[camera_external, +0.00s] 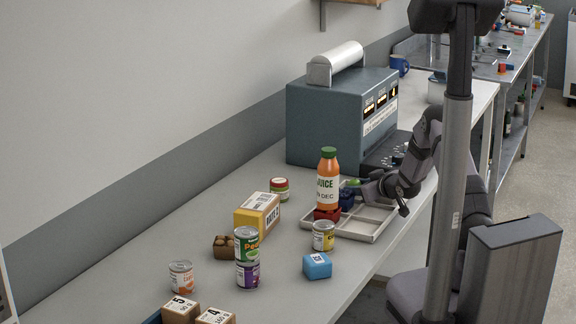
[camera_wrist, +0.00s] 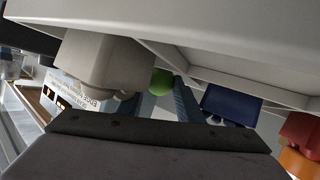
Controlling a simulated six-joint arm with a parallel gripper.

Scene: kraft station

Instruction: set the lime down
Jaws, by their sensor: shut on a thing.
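The lime (camera_wrist: 161,82) is a small round green thing, seen between the two fingers of my gripper (camera_wrist: 160,92) in the wrist view. In the external view the lime (camera_external: 353,183) shows as a small patch of green at the tip of my gripper (camera_external: 360,187), which hides much of it. My gripper is shut on the lime at the back part of the pale divided tray (camera_external: 359,238). I cannot tell whether the lime touches the tray floor.
A dark blue block (camera_external: 346,199) is close beside the gripper. The juice bottle (camera_external: 328,178) stands on a red block (camera_external: 327,213) at the tray's left. The teal machine (camera_external: 325,125) stands behind. Tray compartments at the front right look empty.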

